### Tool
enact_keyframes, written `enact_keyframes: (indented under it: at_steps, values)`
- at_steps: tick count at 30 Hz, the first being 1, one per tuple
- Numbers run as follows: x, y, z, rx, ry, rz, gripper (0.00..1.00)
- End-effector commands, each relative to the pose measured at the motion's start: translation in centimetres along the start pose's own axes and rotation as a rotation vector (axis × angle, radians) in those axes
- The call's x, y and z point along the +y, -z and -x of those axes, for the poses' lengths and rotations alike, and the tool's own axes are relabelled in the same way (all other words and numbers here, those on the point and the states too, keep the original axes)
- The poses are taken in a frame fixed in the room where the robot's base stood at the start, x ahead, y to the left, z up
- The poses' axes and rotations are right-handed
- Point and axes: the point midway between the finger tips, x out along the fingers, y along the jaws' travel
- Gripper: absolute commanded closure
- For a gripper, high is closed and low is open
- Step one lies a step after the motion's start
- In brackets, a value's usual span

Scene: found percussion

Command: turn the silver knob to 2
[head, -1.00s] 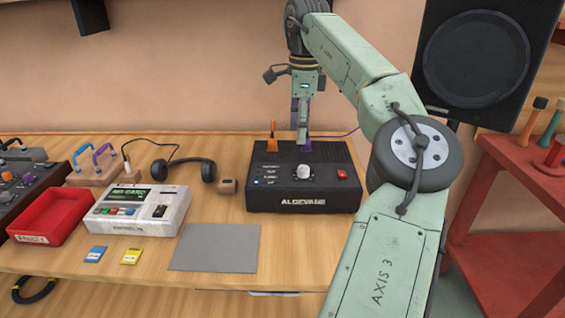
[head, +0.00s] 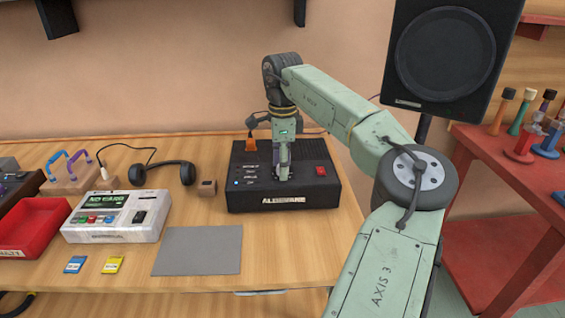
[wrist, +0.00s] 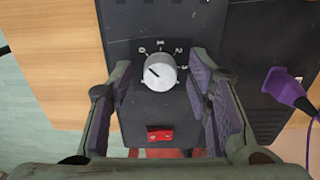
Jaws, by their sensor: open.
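The silver knob (wrist: 160,72) shows in the wrist view on the black ALDEVANE box (head: 325,190). Its dark pointer line aims to the upper left, on the side of the 0 mark. Printed marks curve around its far side, with the 2 (wrist: 179,50) at the upper right. My gripper (wrist: 161,82) is open, with one purple-padded finger on each side of the knob and a gap on both sides.
A red switch (wrist: 160,134) is on the box near the knob. A purple plug (wrist: 285,88) shows at the right in the wrist view, and an orange plug (head: 250,145) stands at the box's back. A grey mat (head: 198,250) and a NO CARD device (head: 117,217) lie left.

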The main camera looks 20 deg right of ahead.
Motion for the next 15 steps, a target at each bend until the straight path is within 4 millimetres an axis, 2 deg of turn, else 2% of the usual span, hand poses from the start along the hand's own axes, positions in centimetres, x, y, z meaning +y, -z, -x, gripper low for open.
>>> enact_keyframes:
  at_steps: [4,15]
  values:
    - [0.0,0.01,0.0,0.0,0.0,0.0,0.55]
    - [0.0,0.0,0.03,0.0,0.0,0.0,0.8]
